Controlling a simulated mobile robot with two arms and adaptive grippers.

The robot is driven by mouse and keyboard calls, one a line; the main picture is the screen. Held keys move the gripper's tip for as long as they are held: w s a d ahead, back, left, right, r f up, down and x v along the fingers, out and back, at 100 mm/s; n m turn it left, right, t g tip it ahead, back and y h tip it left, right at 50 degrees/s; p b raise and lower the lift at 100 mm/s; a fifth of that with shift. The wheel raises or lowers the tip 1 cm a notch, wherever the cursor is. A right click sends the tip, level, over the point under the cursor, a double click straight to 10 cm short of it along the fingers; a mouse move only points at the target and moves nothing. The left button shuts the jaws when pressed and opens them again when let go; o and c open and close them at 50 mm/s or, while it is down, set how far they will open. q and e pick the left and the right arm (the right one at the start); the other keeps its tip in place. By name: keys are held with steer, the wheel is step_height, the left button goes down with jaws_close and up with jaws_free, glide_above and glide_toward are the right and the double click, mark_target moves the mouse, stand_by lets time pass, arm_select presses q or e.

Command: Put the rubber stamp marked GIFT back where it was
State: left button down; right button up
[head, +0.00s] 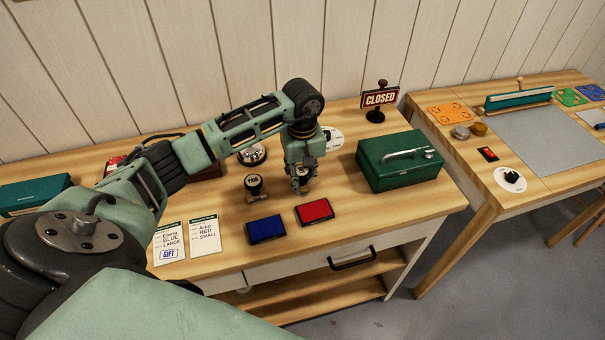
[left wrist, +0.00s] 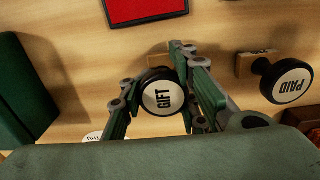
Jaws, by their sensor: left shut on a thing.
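The GIFT stamp, with a round black top and white label, shows in the left wrist view (left wrist: 162,97) between the fingers of my left gripper (left wrist: 160,110). In the head view my left gripper (head: 299,188) points down over the table, right of the PAID stamp (head: 254,186) and just behind the ink pads. It is shut on the GIFT stamp, which the fingers mostly hide there. I cannot tell whether the stamp touches the table. The PAID stamp also stands at the right in the left wrist view (left wrist: 286,80). My right gripper is not in view.
A blue ink pad (head: 266,229) and a red ink pad (head: 315,211) lie in front. Two cards (head: 169,242) lie at the left, one bearing a GIFT mark. A green metal box (head: 399,168) stands to the right. A bell (head: 252,154) and a white disc (head: 333,136) are behind.

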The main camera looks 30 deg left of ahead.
mark_target(303, 170)
arm_select(q)
steer(key=shift+f, duration=0.1)
steer(key=c, duration=1.3)
jaws_free()
steer(key=shift+r, duration=0.3)
step_height(303, 170, up, 10)
steer(key=b, duration=0.3)
steer(key=shift+w+r+b, duration=0.1)
steer(key=shift+r+b, duration=0.15)
steer(key=shift+b, duration=0.1)
steer(key=shift+r, duration=0.6)
